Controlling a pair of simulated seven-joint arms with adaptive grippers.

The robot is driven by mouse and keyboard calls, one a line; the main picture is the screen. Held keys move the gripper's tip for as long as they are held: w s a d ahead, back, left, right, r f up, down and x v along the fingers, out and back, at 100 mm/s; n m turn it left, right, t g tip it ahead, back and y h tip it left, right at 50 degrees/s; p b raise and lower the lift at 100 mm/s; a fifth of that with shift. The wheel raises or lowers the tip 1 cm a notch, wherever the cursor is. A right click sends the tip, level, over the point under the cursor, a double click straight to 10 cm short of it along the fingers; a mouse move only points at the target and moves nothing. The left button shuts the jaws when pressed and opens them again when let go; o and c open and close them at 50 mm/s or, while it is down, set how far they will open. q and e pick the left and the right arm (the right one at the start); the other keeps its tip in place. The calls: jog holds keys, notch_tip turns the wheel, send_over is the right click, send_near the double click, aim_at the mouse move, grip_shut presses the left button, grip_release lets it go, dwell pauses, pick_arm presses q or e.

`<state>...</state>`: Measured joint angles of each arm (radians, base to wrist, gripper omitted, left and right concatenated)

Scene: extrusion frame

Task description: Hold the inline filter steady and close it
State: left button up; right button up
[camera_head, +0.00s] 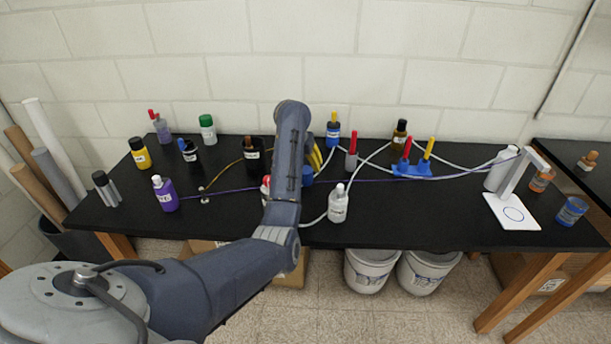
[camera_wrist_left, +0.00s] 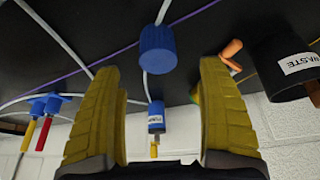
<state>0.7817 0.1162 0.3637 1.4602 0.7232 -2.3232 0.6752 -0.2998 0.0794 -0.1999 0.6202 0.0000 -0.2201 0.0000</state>
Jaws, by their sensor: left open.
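A ribbed blue cylinder that looks like the inline filter (camera_wrist_left: 157,48) has white tubing at both ends in the left wrist view. In the head view a blue part of it (camera_head: 307,176) shows just right of my arm; the rest is hidden. My left gripper (camera_wrist_left: 158,66) has its yellow fingers spread wide, one on each side of the filter in the picture, and it is not gripping it. In the head view this gripper (camera_head: 318,160) is mostly hidden behind my left forearm. Whether the filter is closed cannot be told. My right gripper does not show.
A blue-topped part with a yellow handle (camera_head: 333,130) is behind. A blue manifold with red and yellow handles (camera_head: 412,170) is to the right. A white bottle (camera_head: 338,204) is near the front edge.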

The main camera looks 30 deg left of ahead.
aim_at(305, 171)
pick_arm(q)
jog(key=shift+x, duration=1.4)
jog(key=shift+d+x, duration=0.15)
jog(key=shift+x, duration=1.15)
jog(key=shift+d+x, duration=0.1)
jog(key=shift+x, duration=1.15)
jog(key=shift+s+f, duration=0.1)
jog(key=shift+s, duration=0.1)
jog(key=c, duration=0.9)
